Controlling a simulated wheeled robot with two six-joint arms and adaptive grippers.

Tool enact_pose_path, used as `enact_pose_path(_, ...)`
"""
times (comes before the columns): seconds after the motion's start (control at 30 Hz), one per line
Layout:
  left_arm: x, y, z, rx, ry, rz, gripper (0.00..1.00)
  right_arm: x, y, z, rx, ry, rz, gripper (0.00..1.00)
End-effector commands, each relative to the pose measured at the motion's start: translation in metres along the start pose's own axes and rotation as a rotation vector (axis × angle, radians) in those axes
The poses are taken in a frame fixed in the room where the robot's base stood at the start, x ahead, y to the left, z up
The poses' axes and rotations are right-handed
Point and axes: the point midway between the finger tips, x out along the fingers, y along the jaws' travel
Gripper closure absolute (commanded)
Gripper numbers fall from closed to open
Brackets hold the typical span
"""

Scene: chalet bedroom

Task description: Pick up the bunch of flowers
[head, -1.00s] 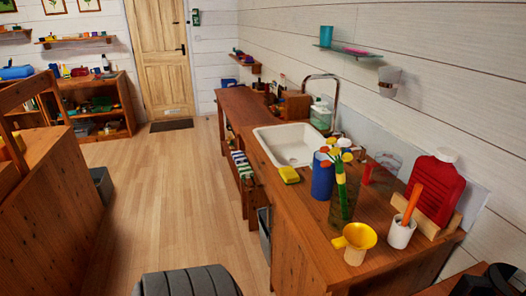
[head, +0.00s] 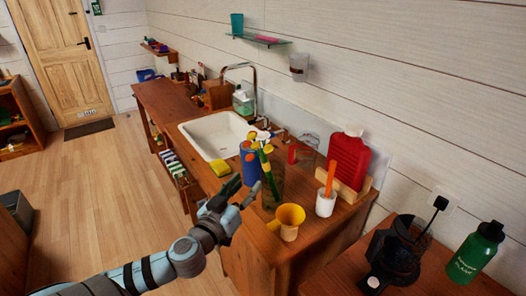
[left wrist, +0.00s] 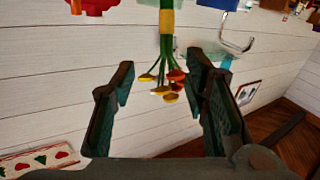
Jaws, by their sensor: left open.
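My left gripper (head: 240,192) is open and empty, just left of and in front of the vase. In the left wrist view, which looks upside down, the flowers (left wrist: 166,48) hang head-down beyond and between the open fingers (left wrist: 160,75). A yellow band wraps the stems and some heads look red. I see no contact between fingers and flowers. My right gripper is not in view.
A blue cylinder (head: 251,162) stands just behind the vase. A yellow funnel-like cup (head: 289,220), a white cup (head: 326,203) with an orange stick, and a red board-shaped item (head: 348,160) stand to the right. A sink (head: 214,136) and yellow sponge (head: 229,186) lie to the left.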

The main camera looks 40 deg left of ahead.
Motion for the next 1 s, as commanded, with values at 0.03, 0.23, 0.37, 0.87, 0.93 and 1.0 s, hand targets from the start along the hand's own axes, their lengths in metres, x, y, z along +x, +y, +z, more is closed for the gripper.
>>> enact_pose_path(0.03,0.011,0.000,-0.001,-0.008,0.006,-0.003,0.59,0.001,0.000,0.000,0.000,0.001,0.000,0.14)
enact_pose_path(0.23,0.065,0.000,-0.002,-0.010,0.003,-0.002,0.59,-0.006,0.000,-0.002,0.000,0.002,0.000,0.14)
enact_pose_path(0.37,0.082,-0.001,-0.001,-0.005,0.001,-0.001,0.59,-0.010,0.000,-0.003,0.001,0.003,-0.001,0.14)
enact_pose_path(0.87,0.134,-0.008,-0.002,-0.003,-0.002,0.001,0.59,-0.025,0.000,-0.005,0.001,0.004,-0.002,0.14)
enact_pose_path(0.93,0.134,-0.008,-0.002,-0.003,-0.002,0.001,0.65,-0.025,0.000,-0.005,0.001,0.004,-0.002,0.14)
enact_pose_path(1.0,0.134,-0.008,-0.002,-0.003,-0.002,0.001,0.76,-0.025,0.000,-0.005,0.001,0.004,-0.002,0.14)
